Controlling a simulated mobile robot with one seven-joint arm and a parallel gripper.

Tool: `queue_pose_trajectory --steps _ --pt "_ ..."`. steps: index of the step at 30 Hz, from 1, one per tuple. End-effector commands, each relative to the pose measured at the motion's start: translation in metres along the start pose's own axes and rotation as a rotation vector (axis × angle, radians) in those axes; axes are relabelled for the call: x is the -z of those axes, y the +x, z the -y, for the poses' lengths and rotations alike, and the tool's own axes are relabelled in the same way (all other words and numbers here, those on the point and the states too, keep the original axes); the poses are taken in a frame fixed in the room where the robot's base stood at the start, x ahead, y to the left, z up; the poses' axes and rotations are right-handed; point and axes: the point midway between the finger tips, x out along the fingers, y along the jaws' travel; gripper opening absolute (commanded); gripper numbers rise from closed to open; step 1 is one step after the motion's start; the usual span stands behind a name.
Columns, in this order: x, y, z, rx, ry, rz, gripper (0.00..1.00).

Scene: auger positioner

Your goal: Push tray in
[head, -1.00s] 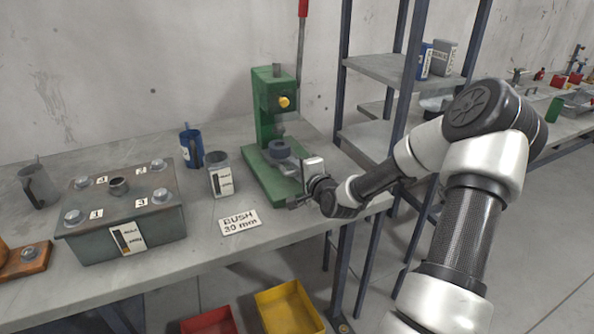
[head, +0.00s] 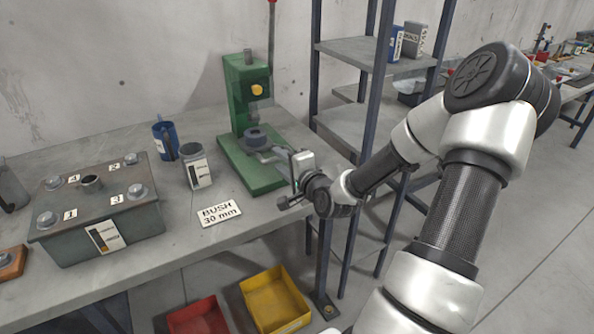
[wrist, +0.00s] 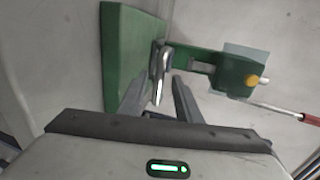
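The green press (head: 239,110) stands on the bench, with a dark grey ring-shaped part (head: 256,137) above its base. A flat light-grey piece beside the ring, towards my gripper, may be the tray; its outline is unclear in the head view. In the wrist view a shiny metal loop (wrist: 163,62) stands out over the green base (wrist: 122,55). My gripper (wrist: 159,82) points at the press, its two fingers apart, with the loop between or just beyond their tips. I cannot tell whether they touch it. Nothing is visibly held.
A grey cup (head: 198,170), a blue mug (head: 165,140) and a "BUSH 30 mm" sign (head: 219,213) are left of the press. A grey box (head: 95,215) with bolts stands further left. A shelf rack (head: 350,50) is close on the right. Yellow (head: 275,300) and red bins are below.

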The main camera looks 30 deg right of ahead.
Motion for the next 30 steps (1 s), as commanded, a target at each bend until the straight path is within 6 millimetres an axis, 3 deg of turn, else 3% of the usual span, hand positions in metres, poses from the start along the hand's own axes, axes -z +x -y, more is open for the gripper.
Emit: queue_pose_trajectory --steps 6,12,18,30 --pt "0.001 -0.055 0.002 -0.002 0.001 -0.003 0.31" --pt "0.001 -0.089 0.001 0.000 0.000 -0.003 0.31" --pt "0.000 -0.102 0.001 0.000 0.000 -0.001 0.31" --pt "0.000 -0.103 0.000 0.001 0.000 0.000 0.31"
